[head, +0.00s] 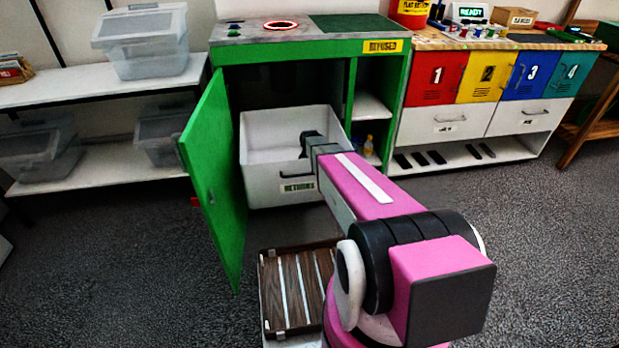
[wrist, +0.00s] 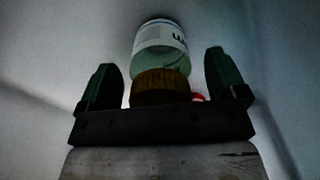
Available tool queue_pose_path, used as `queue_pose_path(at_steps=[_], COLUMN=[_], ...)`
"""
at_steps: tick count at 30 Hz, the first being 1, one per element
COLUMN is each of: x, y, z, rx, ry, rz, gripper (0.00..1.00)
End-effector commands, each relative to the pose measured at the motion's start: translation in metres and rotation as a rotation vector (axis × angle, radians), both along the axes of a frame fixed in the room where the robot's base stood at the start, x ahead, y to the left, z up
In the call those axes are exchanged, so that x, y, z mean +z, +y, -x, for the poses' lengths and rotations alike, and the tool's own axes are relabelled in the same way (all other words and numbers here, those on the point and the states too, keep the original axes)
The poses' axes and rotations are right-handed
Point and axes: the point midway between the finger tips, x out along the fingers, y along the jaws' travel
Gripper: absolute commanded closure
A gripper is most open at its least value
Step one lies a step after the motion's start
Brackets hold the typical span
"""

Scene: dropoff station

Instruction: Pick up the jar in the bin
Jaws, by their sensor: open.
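The jar (wrist: 160,50) shows in the wrist view, with a pale body, a white label with dark letters and a brown ribbed lid (wrist: 160,87) toward me. My gripper (wrist: 166,75) is open, with one dark green finger on each side of the jar and a gap to each. The lid's near edge is hidden behind the gripper's dark crossbar. In the head view the white bin (head: 262,185) sits in the green cabinet, and my arm reaches into it. The jar is not visible in the head view.
The green cabinet door (head: 218,180) stands open at left of the bin. A small red thing (wrist: 198,97) shows beside the lid. A bottle (head: 368,146) stands on the shelf right of the bin. Bin walls lie close around my gripper.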

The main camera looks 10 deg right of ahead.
Motion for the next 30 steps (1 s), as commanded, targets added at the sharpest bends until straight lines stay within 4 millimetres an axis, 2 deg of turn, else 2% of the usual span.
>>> queue_pose_path(at_steps=[2, 6, 7, 20, 23, 28, 29, 30], x=[0.0, 0.0, 0.0, 0.005, 0.013, 0.041, 0.046, 0.05], y=[0.0, 0.0, 0.0, 0.0, 0.0, 0.0, 0.003, 0.015], z=[0.0, 0.0, 0.0, 0.001, 0.001, 0.001, 0.002, 0.003], rx=[0.0, 0.0, 0.0, 0.0, 0.0, 0.0, 0.001, 0.004], ry=[0.0, 0.0, 0.0, 0.0, -0.001, -0.002, -0.002, -0.002], rz=[0.0, 0.0, 0.0, 0.0, 0.0, 0.0, 0.0, 0.0], gripper=[0.13, 0.58, 0.67, 0.67, 0.67, 0.67, 0.67, 0.67])
